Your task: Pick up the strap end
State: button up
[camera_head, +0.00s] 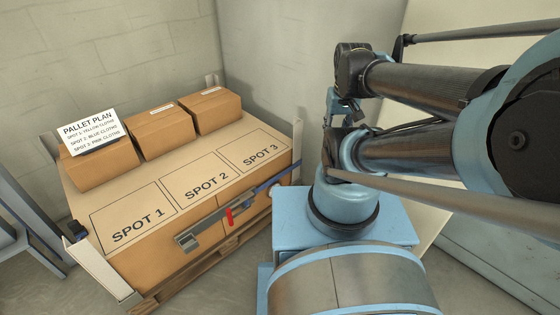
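A blue strap (275,182) runs along the upper front edge of the cardboard-topped pallet load, from its right corner post toward the middle. A grey metal buckle or ratchet (204,231) with a red part (230,215) hangs on the front face. A short dark and blue piece (77,231) sits at the front left corner post; I cannot tell whether it is a strap end. My arm reaches in from the right, and its far end is apart from the load. My gripper's fingers cannot be made out among the dark and blue arm parts.
The load's top (225,150) has printed areas SPOT 1, SPOT 2 and SPOT 3, all empty. Several cardboard boxes (165,132) stand along its back, with a PALLET PLAN sign (88,131) on the left one. A grey-blue frame (25,220) stands at far left. Walls close the back.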

aim_at(75, 226)
jog(key=u, duration=0.25)
jog(key=k, duration=0.65)
jog(key=u, duration=2)
jog(key=i, duration=0.1)
jog(key=z, duration=0.15)
